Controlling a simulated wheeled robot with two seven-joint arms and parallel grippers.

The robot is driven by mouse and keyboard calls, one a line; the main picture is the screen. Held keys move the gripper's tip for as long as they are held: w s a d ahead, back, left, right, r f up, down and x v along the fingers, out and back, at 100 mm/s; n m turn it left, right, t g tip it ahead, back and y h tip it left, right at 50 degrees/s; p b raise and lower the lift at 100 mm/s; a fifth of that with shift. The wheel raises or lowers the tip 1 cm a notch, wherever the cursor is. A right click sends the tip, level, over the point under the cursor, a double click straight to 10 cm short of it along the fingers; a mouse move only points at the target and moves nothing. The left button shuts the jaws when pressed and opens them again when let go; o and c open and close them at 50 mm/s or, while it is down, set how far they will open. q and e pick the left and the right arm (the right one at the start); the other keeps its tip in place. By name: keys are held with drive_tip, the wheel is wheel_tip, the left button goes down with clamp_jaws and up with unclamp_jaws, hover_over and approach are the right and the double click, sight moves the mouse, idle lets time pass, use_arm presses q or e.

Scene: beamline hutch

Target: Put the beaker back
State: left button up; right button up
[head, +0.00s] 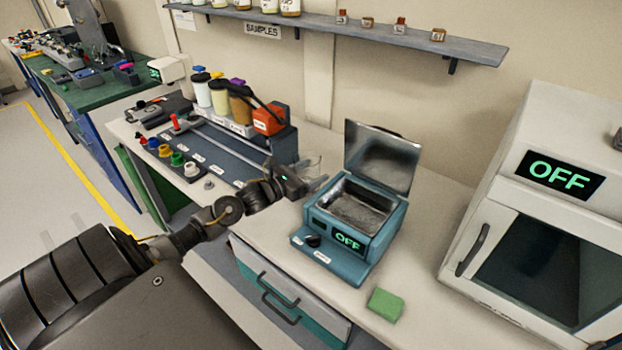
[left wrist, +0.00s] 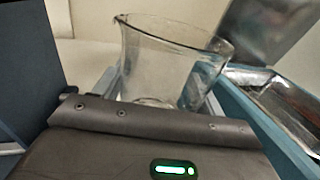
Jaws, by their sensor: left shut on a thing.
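The clear glass beaker (left wrist: 165,62) stands roughly upright just beyond my left gripper in the left wrist view. It shows faintly at the gripper's tip in the head view (head: 309,165). My left gripper (head: 312,185) is shut on the beaker, just left of the blue bath. The fingertips are hidden in the wrist view by the gripper's own body. I cannot tell whether the beaker touches the counter. My right gripper is not in view.
The blue bath (head: 379,246) has its lid (head: 381,155) raised and reads OFF. A green block (head: 385,304) lies in front. A white oven (head: 570,200) stands at right. A dark rack with bottles and coloured knobs (head: 205,150) is at left. A shelf (head: 400,38) hangs above.

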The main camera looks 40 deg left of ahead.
use_arm(q)
drive_tip(key=shift+w+a+f, duration=0.1)
drive_tip(key=shift+w+f, duration=0.15)
drive_tip(key=shift+f+p, duration=0.35)
drive_tip(key=shift+f, duration=0.05)
wheel_tip(320, 180, down, 2)
drive_tip(key=shift+w+p, duration=0.1)
drive_tip(key=shift+p, duration=0.3)
drive_tip(key=shift+f, duration=0.25)
drive_tip(key=shift+f, duration=0.15)
drive_tip(key=o, duration=1.1)
drive_tip(key=shift+o, duration=0.2)
